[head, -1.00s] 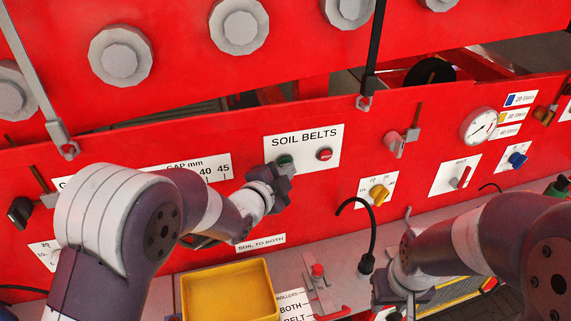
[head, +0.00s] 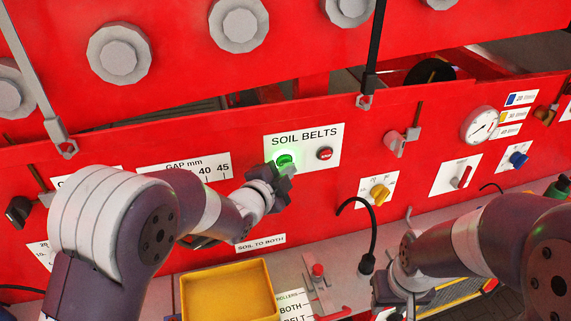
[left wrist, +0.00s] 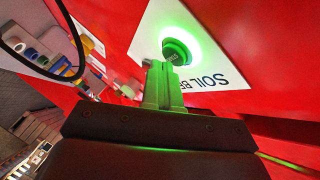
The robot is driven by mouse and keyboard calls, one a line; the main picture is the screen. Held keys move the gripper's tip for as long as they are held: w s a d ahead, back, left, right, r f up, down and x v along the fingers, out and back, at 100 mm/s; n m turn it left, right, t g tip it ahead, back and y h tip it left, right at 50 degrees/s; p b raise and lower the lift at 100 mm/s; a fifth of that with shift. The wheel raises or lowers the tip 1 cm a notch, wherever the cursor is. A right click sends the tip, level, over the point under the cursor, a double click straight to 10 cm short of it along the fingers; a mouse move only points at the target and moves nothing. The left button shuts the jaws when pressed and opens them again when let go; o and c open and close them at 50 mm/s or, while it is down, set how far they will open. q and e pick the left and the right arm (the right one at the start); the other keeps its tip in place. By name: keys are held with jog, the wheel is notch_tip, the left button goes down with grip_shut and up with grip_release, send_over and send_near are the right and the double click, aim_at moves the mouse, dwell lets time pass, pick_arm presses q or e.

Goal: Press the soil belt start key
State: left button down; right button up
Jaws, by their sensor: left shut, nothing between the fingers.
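The soil belt start key (head: 284,160) is a round green button on the left of the white SOIL BELTS plate (head: 308,142). It is lit and casts a green glow on the plate. It also shows lit in the left wrist view (left wrist: 177,52). The red stop key (head: 325,153) sits to its right. My left gripper (head: 287,174) is shut and empty, its tips at the lower edge of the green key; whether they touch it I cannot tell. The fingers look green-lit in the left wrist view (left wrist: 161,85). My right gripper (head: 400,305) is low at the right, its fingers hidden.
A yellow tray (head: 228,291) stands on the ledge below. A black bent gooseneck (head: 372,225) rises between my arms. A yellow knob (head: 379,193), a red-handled switch (head: 463,177) and a gauge (head: 478,126) are on the red panel to the right.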

pick_arm(q)
jog(key=shift+s+d, duration=0.15)
jog(key=shift+s, duration=0.4)
jog(key=s, duration=0.1)
jog(key=s+d+b, duration=0.1)
jog(key=s, duration=0.1)
jog(key=s+b, duration=0.1)
jog(key=shift+s+d, duration=0.25)
jog(key=shift+s, duration=0.1)
dwell(0.4)
